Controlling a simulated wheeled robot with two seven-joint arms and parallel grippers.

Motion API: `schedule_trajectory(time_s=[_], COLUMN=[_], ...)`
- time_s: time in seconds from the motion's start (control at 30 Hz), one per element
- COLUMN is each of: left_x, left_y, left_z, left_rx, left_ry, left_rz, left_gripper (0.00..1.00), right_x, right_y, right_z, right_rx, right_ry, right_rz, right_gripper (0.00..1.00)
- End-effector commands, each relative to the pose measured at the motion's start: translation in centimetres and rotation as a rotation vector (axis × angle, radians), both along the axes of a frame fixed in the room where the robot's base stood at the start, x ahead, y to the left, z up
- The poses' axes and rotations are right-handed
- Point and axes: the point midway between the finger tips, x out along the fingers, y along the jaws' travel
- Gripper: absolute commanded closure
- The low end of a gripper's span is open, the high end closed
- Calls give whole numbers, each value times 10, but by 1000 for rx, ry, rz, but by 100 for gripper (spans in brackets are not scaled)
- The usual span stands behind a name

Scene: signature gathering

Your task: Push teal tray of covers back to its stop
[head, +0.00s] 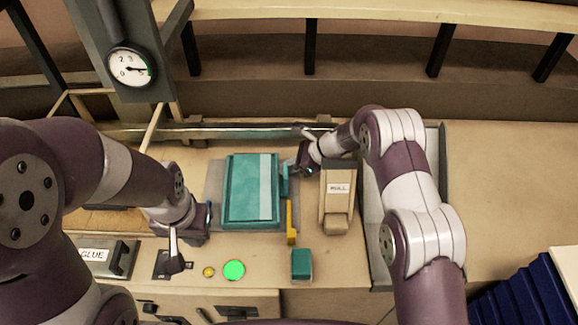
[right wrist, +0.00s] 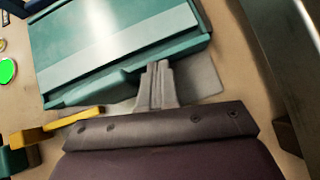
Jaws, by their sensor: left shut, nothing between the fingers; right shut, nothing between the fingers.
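The teal tray (head: 226,200) lies flat on a grey plate near the middle of the bench, with teal covers (head: 246,185) and a pale band along them. The tray also shows in the right wrist view (right wrist: 120,70), where its near side faces my fingers. My right gripper (head: 291,172) is shut and empty at the tray's right side, close to a small teal tab. In the right wrist view its fingertips (right wrist: 158,68) reach the tray's edge; whether they touch cannot be told.
A yellow piece (head: 291,222) and a teal block (head: 302,264) sit at the tray's front right. A green button (head: 234,270) and a lever (head: 172,252) are in front. A rail (head: 235,133) runs behind.

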Motion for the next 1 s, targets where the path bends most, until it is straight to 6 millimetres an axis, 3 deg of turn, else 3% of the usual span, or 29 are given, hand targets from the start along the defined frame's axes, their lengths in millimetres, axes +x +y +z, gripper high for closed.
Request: schedule_trajectory(time_s=[0.13,0.57,0.77,0.8,0.83,0.9,1.0], left_x=[0,0,0,1,1,-1,0], left_y=[0,0,0,0,0,0,0], left_z=[-17,-13,7,-11,-23,-25,-33], left_rx=[0,0,0,0,0,0,0], left_ry=[0,0,0,-2,-2,2,0], left_rz=[0,0,0,0,0,0,0], left_gripper=[100,100,100,100,100,100,100], right_x=[3,3,0,-1,-1,-1,-1], right_y=[15,17,-1,-8,-12,-11,-10], right_z=[-5,-1,7,-7,-8,20,45], right_rx=[1,-1,0,0,1,1,0], right_ry=[-2,1,4,1,-5,-8,-5], right_rz=[2,1,-3,-3,-1,2,2], right_gripper=[100,100,100,100,100,100,100])
